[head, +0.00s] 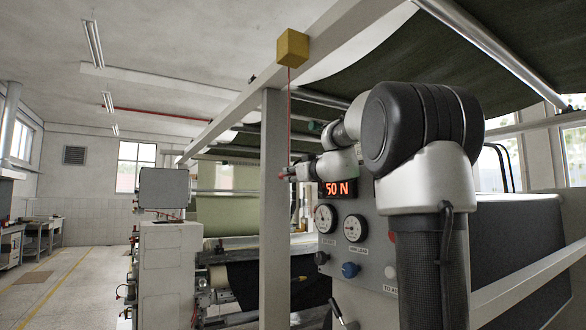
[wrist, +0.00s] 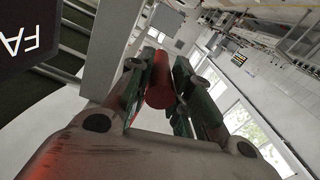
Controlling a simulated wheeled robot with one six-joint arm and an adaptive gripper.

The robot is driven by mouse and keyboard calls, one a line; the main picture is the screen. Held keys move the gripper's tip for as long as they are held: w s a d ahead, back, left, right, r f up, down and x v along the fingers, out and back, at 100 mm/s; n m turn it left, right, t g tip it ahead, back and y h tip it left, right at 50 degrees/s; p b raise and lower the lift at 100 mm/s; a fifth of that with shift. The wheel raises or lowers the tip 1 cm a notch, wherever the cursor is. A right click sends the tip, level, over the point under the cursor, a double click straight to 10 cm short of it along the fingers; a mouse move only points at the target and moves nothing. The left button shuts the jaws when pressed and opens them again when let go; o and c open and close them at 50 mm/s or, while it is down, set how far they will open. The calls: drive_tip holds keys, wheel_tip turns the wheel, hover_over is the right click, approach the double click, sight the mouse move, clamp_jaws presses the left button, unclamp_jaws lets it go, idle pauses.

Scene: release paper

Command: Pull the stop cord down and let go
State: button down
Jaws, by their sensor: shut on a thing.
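The stop cord (head: 289,110) is a thin red line that hangs straight down from a yellow box (head: 292,47) on the overhead beam. My gripper (head: 288,176) is at the cord's lower end, in front of the machine. In the wrist view my gripper (wrist: 158,85) is shut on a red cylindrical handle (wrist: 159,78), with a dark green finger on each side of it. The handle is small and partly hidden by my gripper in the head view.
A pale upright post (head: 273,210) stands close beside the cord. Open floor (head: 75,270) lies to the left.

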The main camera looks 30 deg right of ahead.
drive_tip(key=shift+f, duration=0.7)
drive_tip(key=c, duration=1.3)
unclamp_jaws()
drive_tip(key=shift+o, duration=0.2)
drive_tip(key=s, duration=1.2)
drive_tip(key=shift+d, duration=0.25)
